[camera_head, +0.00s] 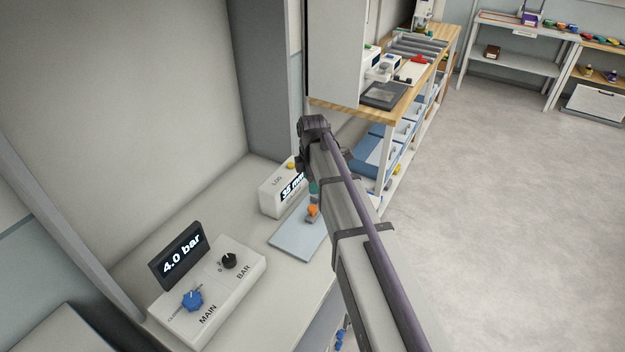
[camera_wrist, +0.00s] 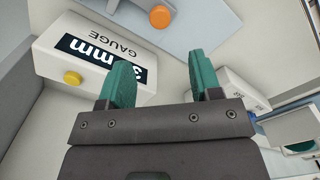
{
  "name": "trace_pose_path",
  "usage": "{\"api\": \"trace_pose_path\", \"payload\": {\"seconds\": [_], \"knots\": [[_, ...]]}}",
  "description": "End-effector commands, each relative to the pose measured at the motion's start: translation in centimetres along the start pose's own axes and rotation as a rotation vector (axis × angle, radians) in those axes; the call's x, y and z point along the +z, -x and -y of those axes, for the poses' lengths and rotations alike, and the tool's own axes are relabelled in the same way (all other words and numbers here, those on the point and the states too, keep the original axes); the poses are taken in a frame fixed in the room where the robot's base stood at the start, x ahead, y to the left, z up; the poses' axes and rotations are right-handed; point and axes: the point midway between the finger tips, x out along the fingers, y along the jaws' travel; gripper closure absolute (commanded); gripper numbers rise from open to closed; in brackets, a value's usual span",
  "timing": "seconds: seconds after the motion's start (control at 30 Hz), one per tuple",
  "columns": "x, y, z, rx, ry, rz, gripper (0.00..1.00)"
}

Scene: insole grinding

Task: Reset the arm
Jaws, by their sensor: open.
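My arm (camera_head: 350,215) reaches from the lower right toward the bench in the head view. My gripper (camera_wrist: 158,85) shows in the wrist view with two green fingers apart and nothing between them. In the head view my gripper is mostly hidden behind the arm; a bit of green shows beside it. The fingers are above the bench, near a white gauge box (camera_wrist: 60,45) with a yellow button (camera_wrist: 72,78). The gauge box also shows in the head view (camera_head: 270,198). An orange knob (camera_wrist: 160,16) sits on a light blue plate (camera_wrist: 200,25) close by.
A white pressure unit (camera_head: 215,290) with a "4.0 bar" display (camera_head: 178,255) and two knobs stands at the bench front. A grey cabinet panel (camera_head: 335,55) rises behind the arm. A wooden-topped workbench (camera_head: 330,105) stands beyond. Open floor (camera_head: 500,200) lies at the right.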

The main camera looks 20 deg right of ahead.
Motion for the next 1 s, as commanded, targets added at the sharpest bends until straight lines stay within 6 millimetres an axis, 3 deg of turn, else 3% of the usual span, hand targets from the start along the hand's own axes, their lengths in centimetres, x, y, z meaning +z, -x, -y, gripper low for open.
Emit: {"api": "trace_pose_path", "payload": {"seconds": [0.43,0.57,0.67,0.83,0.9,1.0], "knots": [[0.0,0.0,0.0,0.000,-0.016,0.000,0.42],[0.0,0.0,0.2,0.000,-0.245,0.000,0.42],[-0.2,0.0,3.6,0.000,-0.621,0.000,0.42],[-1.9,0.0,13.3,0.000,-1.301,0.001,0.42],[-2.7,0.0,17.5,0.000,-1.494,0.001,0.42],[-3.5,0.0,20.9,0.001,-1.558,0.001,0.42]]}}
